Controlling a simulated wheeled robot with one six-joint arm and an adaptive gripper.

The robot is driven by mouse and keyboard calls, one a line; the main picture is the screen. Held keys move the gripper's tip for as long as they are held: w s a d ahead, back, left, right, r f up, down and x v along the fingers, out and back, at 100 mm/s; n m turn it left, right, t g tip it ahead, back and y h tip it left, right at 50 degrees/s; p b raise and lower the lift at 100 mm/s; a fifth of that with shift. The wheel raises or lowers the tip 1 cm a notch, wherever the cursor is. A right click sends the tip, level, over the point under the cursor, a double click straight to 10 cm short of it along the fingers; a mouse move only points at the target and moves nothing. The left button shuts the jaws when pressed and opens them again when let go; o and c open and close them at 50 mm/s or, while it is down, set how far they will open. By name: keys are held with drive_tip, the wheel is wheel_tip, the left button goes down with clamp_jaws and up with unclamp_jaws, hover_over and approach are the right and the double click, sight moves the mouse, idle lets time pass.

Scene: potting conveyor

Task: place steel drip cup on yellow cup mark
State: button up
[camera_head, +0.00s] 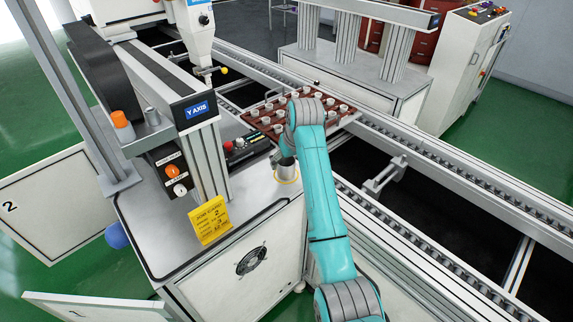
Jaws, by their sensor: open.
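A steel drip cup (287,167) stands upright on the white cabinet top, close to the left of my teal arm. The yellow cup mark (287,180) shows as a thin yellow ring around the foot of the cup; its far side is hidden. My gripper (276,157) is mostly hidden behind my arm. Only a small dark part of it shows, just above and left of the cup. I cannot tell whether it touches the cup.
A brown tray (256,127) with several small white cups sits on the conveyor (441,159) behind my arm. A yellow sign (210,220) stands on the cabinet's front edge.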

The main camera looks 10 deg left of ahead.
drive_tip(key=v, duration=0.9)
drive_tip(key=shift+f, duration=0.1)
